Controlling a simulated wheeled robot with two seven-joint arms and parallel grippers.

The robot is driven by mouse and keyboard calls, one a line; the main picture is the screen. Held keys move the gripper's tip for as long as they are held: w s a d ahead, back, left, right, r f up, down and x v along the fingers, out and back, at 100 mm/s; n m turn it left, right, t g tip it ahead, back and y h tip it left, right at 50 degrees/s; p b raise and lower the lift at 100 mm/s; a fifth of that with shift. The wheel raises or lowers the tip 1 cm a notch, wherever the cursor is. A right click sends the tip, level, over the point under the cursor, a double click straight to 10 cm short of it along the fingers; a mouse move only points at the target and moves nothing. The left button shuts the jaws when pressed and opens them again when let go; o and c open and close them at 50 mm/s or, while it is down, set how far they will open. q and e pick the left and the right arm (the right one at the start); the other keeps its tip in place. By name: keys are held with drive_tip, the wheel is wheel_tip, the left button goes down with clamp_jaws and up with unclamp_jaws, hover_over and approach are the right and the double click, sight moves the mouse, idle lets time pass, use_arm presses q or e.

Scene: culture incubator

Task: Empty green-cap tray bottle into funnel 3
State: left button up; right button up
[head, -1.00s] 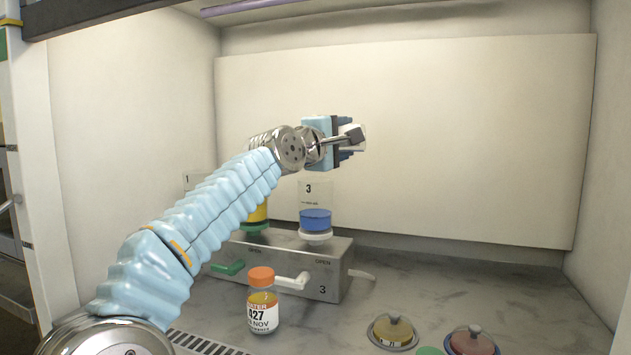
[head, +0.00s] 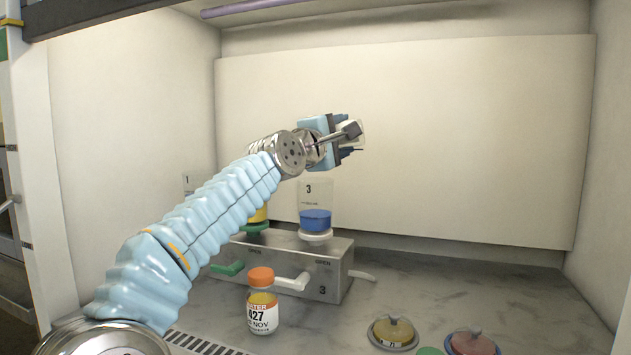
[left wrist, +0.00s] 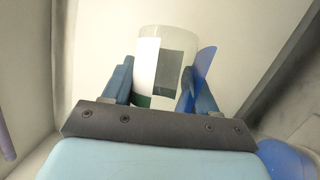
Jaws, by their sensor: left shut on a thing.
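My left gripper (head: 348,140) is shut on a clear bottle with a white label, high above and slightly right of funnel 3 in the head view. The bottle (left wrist: 168,68) is between the blue fingers in the left wrist view, with a dark patch and a bit of green on it. A blue shape shows at its right side there; I cannot tell whether it is liquid leaving the bottle. Funnel 3 (head: 310,194) is a clear cup marked 3, holding blue liquid, upright on a white base. A green disc (head: 430,351), perhaps a cap, lies at the bottom edge. My right gripper is not in view.
Funnel 1 (head: 190,181), partly hidden by my arm, stands on the metal manifold (head: 338,265) with green and white valve handles. An orange-capped bottle (head: 262,303) stands in front. Two lidded dishes (head: 393,333) (head: 472,343) are at right.

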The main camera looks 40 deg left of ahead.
use_arm(q)
drive_tip(key=shift+s+a+r+n+t, duration=0.2)
drive_tip(key=shift+r+n+t, duration=0.15)
drive_tip(key=shift+n, duration=0.55)
drive_tip(key=shift+s+a+r+n+t+y+p, duration=0.15)
drive_tip(key=shift+n+t+y, duration=0.1)
drive_tip(key=shift+n+y, duration=0.35)
drive_tip(key=shift+a+r+n+t+y+p, duration=0.1)
drive_tip(key=shift+a+n+t+y+p, duration=0.15)
drive_tip(key=shift+n, duration=0.55)
drive_tip(key=shift+s+a+r+n+t+y, duration=0.15)
drive_tip(key=shift+n+y, duration=0.2)
drive_tip(key=shift+n, duration=0.35)
drive_tip(key=shift+s+a+r+n+t+y, duration=0.1)
drive_tip(key=shift+n+y, duration=0.2)
drive_tip(key=shift+n, duration=0.4)
idle(1.1)
